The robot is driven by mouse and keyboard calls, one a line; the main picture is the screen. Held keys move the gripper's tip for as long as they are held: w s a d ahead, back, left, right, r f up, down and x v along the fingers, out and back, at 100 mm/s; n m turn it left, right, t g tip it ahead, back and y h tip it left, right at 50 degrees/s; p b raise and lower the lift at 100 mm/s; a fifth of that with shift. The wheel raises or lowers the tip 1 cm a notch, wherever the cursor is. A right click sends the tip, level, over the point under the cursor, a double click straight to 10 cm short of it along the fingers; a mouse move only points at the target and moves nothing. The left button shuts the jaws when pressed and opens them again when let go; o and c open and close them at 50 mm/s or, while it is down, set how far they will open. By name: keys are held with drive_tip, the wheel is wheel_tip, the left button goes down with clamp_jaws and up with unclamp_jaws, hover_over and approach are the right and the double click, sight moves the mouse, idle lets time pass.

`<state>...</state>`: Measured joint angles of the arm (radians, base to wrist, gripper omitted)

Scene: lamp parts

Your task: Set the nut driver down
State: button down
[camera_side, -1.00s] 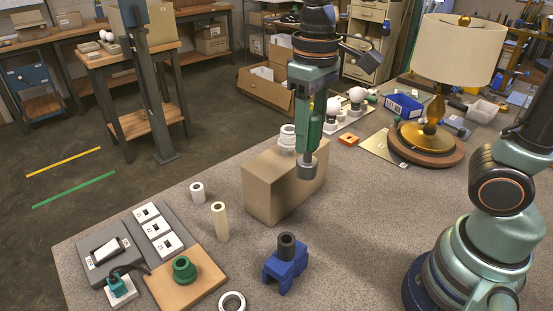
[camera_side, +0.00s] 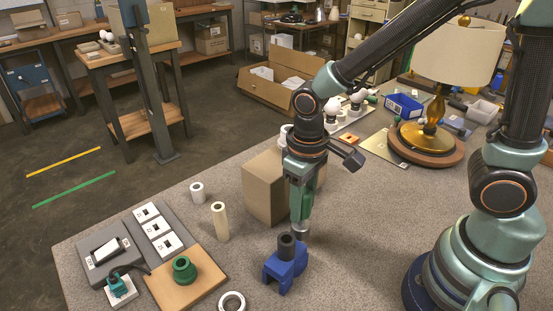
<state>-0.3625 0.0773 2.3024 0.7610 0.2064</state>
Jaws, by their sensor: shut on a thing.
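My gripper (camera_side: 302,192) points down, shut on the nut driver (camera_side: 301,229). The driver is upright, its green handle largely hidden between the jaws and its grey metal socket end showing below. That socket end is low, just behind and right of the blue stand (camera_side: 284,268). The stand has a dark upright tube (camera_side: 287,245) on top. I cannot tell whether the driver touches the stand or the table.
A cardboard box (camera_side: 262,188) stands close behind my gripper. A cream tube (camera_side: 220,222) and a white spool (camera_side: 197,193) stand to the left. A green round part (camera_side: 183,269) sits on a wooden board (camera_side: 205,285). A white ring (camera_side: 232,302) lies in front. A lamp (camera_side: 432,125) stands at back right.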

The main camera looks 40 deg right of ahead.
sight(302, 217)
drive_tip(key=shift+f, duration=2)
drive_tip(key=shift+f, duration=0.1)
drive_tip(key=shift+c, duration=2.1)
unclamp_jaws()
wheel_tip(302, 217, up, 12)
drive_tip(key=shift+r, duration=0.1)
drive_tip(key=shift+d+r, duration=0.2)
drive_tip(key=shift+d, duration=0.05)
drive_tip(key=shift+o, duration=0.4)
drive_tip(key=d+r+m+t, duration=0.1)
drive_tip(key=d+r+t, duration=0.4)
drive_tip(key=d, duration=0.5)
drive_tip(key=shift+s+d+r+m+t, duration=0.3)
drive_tip(key=shift+r+m, duration=0.1)
drive_tip(key=shift+r, duration=0.25)
